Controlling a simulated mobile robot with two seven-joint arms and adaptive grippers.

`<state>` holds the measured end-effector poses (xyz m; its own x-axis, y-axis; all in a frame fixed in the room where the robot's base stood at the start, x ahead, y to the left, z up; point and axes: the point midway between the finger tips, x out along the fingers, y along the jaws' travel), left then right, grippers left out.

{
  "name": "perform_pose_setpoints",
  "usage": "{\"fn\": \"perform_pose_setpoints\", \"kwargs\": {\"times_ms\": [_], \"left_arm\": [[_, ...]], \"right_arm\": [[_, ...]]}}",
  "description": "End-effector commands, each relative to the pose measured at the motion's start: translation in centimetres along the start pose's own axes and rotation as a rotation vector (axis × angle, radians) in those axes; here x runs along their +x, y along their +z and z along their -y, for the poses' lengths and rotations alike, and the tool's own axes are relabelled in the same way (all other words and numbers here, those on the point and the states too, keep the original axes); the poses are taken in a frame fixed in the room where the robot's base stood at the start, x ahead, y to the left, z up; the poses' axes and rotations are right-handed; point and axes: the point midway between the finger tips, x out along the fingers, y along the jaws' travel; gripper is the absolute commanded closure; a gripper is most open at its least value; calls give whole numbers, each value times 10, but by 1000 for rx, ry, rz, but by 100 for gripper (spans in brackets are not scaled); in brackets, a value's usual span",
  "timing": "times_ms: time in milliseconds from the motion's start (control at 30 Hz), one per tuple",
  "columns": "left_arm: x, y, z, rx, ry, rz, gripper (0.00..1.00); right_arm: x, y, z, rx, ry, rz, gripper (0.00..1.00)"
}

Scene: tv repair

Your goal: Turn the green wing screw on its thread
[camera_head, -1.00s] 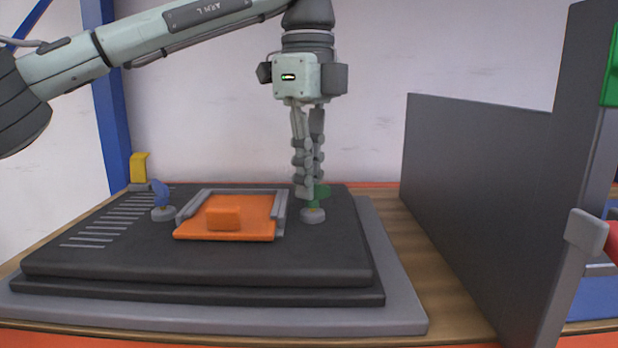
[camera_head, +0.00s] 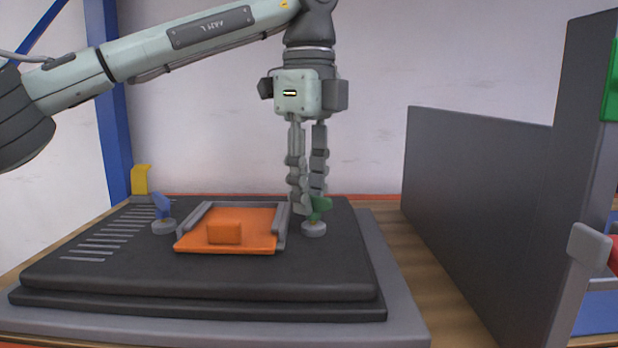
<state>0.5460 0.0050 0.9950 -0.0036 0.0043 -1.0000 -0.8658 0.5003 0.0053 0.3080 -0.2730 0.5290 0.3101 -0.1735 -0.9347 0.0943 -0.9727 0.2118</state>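The green wing screw (camera_head: 320,207) stands on a round grey base (camera_head: 314,229) on the right part of the black TV back (camera_head: 330,270). Its wing looks tilted. My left gripper (camera_head: 308,205) points straight down at the screw. Its two fingers stand slightly apart, with a narrow gap between them. One fingertip is left of the green wing and the other is just behind or above it. I cannot tell whether either finger touches the wing. My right gripper is not in view.
An orange cover (camera_head: 258,226) with a raised block lies left of the screw, between grey rails. A blue wing screw (camera_head: 161,207) stands farther left, near a yellow piece (camera_head: 140,180). A tall dark panel (camera_head: 470,200) rises at right. Bare wooden table (camera_head: 425,275) lies between.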

Motion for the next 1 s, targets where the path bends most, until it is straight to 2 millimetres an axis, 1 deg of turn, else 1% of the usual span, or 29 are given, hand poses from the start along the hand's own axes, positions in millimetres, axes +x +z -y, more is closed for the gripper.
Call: {"fn": "perform_pose_setpoints", "kwargs": {"times_ms": [67,167,400,500,600,800,1000], "left_arm": [[-7,0,0,0,-2,1,73],[-22,-1,1,0,-4,0,73],[-76,-1,0,-2,-4,4,73],[-94,-1,-1,-3,-6,3,73],[-106,-1,0,-1,0,4,73],[-119,-1,-1,1,0,1,73],[-120,-1,-1,2,0,0,73]], "right_arm": [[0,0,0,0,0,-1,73],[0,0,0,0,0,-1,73],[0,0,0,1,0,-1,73],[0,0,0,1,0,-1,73],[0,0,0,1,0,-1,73],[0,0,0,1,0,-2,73],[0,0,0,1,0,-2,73]]}}
